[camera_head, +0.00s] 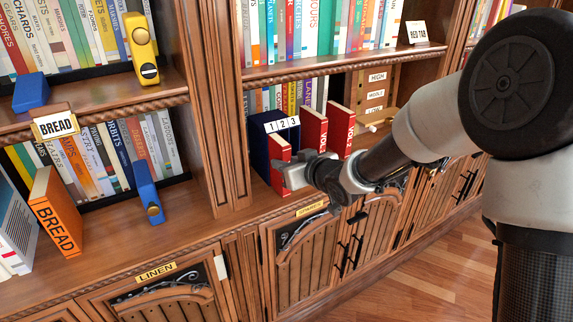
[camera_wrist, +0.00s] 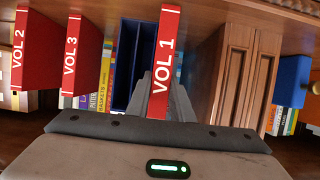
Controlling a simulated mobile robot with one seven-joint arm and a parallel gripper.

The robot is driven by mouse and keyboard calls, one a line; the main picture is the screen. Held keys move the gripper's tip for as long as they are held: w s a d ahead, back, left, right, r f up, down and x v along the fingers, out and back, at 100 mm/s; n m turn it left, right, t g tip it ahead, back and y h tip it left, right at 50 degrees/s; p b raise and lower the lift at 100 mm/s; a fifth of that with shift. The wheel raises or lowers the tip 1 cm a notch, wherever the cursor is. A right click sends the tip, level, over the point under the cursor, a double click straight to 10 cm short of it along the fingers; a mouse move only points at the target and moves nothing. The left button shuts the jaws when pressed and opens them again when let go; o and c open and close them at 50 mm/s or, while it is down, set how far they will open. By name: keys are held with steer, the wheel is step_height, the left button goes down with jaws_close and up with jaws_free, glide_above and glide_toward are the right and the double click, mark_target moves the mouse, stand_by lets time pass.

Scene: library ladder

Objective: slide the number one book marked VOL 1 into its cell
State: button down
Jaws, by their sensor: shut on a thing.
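The red VOL 1 book (camera_head: 280,162) stands upright at the front of the blue case (camera_head: 258,150), on the side labelled 1. My gripper (camera_head: 290,176) is shut on its spine end. In the wrist view, the VOL 1 spine (camera_wrist: 168,50) rises between my fingers (camera_wrist: 163,105). The blue case (camera_wrist: 124,65) shows behind and to the left of it there, with empty dark cells visible. I cannot tell how far the book is inside cell 1, because the book and gripper hide that opening.
Red VOL 3 (camera_wrist: 82,60) and VOL 2 (camera_wrist: 32,50) stand upright beside the case. A wooden upright (camera_head: 215,110) is close on the left. A shelf board (camera_head: 330,65) runs above. The BREAD book (camera_head: 55,210) stands farther left.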

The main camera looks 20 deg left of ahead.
steer(key=shift+w+a+r, duration=0.1)
steer(key=shift+w+a, duration=0.8)
steer(key=shift+a, duration=0.05)
steer(key=c, duration=1.5)
jaws_free()
steer(key=p+v, duration=0.3)
steer(key=v, duration=1.4)
steer(key=shift+s+d+r+p, duration=0.1)
steer(key=shift+s+d+p, duration=0.1)
steer(key=shift+p, duration=0.2)
